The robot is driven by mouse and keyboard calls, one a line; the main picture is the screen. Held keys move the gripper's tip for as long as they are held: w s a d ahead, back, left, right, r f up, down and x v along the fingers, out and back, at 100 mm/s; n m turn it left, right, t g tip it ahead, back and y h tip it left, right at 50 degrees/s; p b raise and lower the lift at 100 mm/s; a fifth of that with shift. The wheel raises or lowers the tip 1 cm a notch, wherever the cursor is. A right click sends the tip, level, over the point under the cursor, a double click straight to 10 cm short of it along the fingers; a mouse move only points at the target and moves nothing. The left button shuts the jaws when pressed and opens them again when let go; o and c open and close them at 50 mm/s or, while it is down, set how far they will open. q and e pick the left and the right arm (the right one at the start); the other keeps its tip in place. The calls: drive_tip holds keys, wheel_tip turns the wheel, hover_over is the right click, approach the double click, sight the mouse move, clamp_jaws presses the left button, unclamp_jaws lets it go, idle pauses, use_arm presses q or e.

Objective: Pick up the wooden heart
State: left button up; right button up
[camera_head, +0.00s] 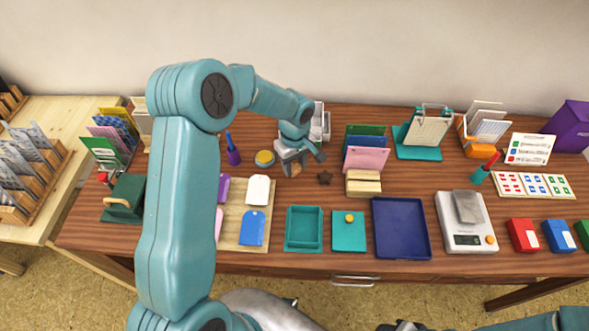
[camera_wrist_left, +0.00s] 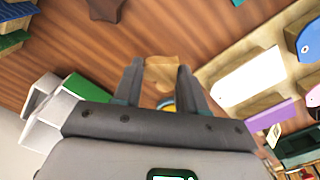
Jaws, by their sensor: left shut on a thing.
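The wooden heart (camera_wrist_left: 161,74) is a light brown block between the two dark fingers of my left gripper (camera_wrist_left: 160,84) in the left wrist view. The fingers are shut on it. In the head view my left gripper (camera_head: 304,164) is low over the back middle of the table, with a small part of the wooden heart (camera_head: 293,170) showing below it. The fingers hide much of the heart there. I cannot tell whether it touches the table. My right arm shows only in part at the bottom right edge, and its gripper's state is unclear.
A dark brown star (camera_head: 325,178) lies just right of my left gripper. A round yellow-topped pad (camera_head: 264,159) stands to its left. Card holders with a pink card (camera_head: 366,159) stand to the right. Teal (camera_head: 304,246) and blue (camera_head: 401,252) trays lie in front.

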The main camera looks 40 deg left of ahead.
sight(295, 167)
use_arm(q)
wheel_tip(295, 167, up, 17)
drive_tip(key=s+d+f+m, duration=0.3)
drive_tip(key=d+f+m, duration=0.4)
drive_tip(key=d+m, duration=0.4)
drive_tip(key=m, duration=0.2)
drive_tip(key=shift+s+d+f+m, duration=0.15)
drive_tip(key=shift+d+f+m, duration=0.1)
drive_tip(key=shift+f+m, duration=0.05)
